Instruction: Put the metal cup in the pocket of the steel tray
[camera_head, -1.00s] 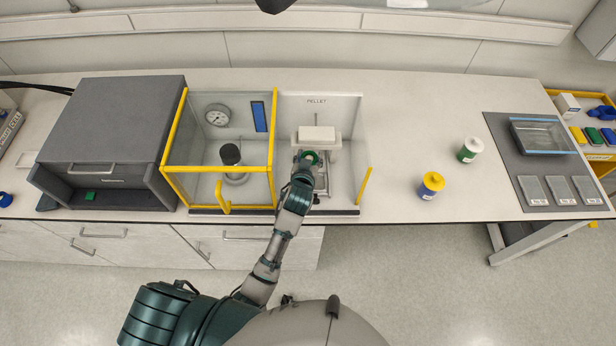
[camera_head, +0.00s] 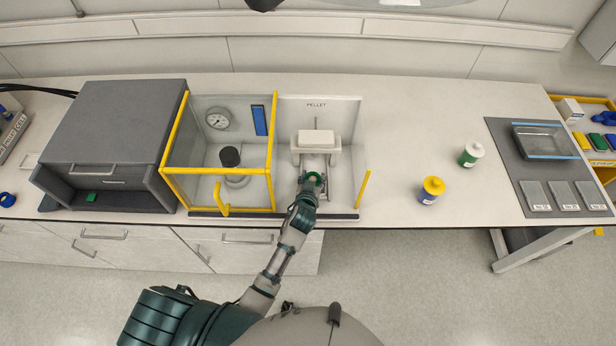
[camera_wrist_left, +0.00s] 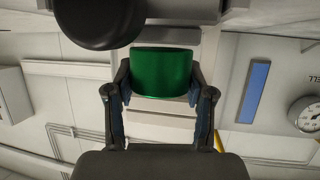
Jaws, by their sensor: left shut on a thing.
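A green cup-like piece (camera_wrist_left: 163,74) sits between the fingers of my left gripper (camera_wrist_left: 160,88) in the left wrist view. I take it for the metal cup; its inside is hidden there. In the head view it shows as a small green ring (camera_head: 318,178) at the end of my left arm, with my left gripper (camera_head: 311,184) shut on it. It is in front of the white block of the pellet station, over a narrow grey metal slide (camera_head: 314,164). This may be the steel tray; its pocket cannot be made out. My right gripper is not in view.
A yellow-framed clear enclosure (camera_head: 222,155) with a gauge stands left of the pellet station, and a grey cabinet (camera_head: 120,120) further left. A yellow post (camera_head: 363,190) stands at right.

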